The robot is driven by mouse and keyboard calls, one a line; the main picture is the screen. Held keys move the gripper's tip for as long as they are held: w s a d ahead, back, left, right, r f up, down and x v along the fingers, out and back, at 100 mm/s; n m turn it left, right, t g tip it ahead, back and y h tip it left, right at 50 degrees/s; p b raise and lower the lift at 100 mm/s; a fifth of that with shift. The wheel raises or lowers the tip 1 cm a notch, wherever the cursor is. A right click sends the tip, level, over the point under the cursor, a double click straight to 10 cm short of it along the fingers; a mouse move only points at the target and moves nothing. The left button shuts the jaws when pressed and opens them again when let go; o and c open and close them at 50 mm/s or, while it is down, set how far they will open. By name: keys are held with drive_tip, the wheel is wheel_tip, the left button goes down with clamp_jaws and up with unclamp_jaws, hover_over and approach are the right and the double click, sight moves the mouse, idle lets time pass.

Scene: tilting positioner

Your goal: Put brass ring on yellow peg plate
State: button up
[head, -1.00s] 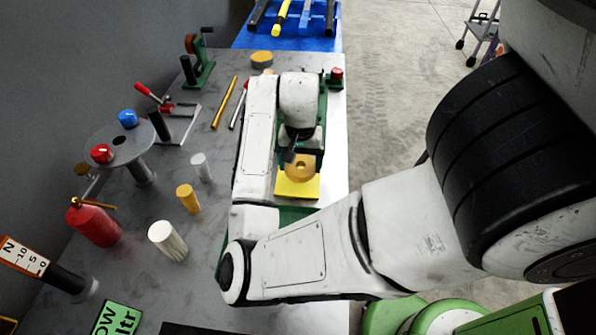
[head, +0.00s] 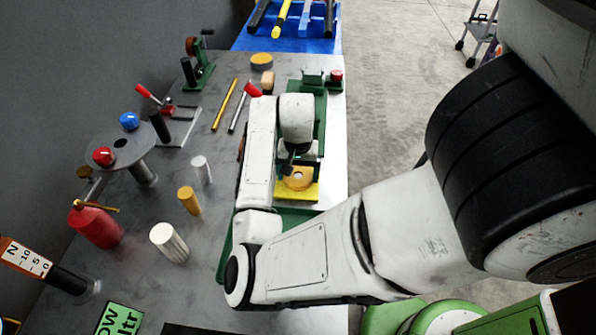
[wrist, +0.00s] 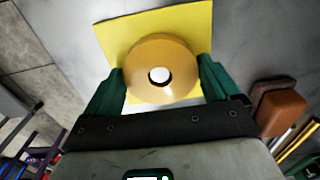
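The brass ring (wrist: 140,80) is a thick gold disc with a round hole, between the green fingers of my gripper (wrist: 161,84), which press on its two sides. In the head view the ring (head: 299,181) lies over the yellow peg plate (head: 312,193), with my arm partly above it. The plate's yellow face (wrist: 115,36) shows beyond the ring in the wrist view. A bright white round spot fills the hole; I cannot tell for sure that it is the peg. The gap between ring and plate is hard to judge.
On the left stand a yellow cylinder (head: 189,200), white cylinders (head: 168,241), a red canister (head: 96,226) and a round grey stand (head: 144,171). The table's right edge is close to the plate.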

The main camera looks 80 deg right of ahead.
drive_tip(key=shift+o, duration=0.8)
drive_tip(key=shift+r, duration=0.1)
wheel_tip(320, 180, up, 12)
drive_tip(key=p, duration=0.1)
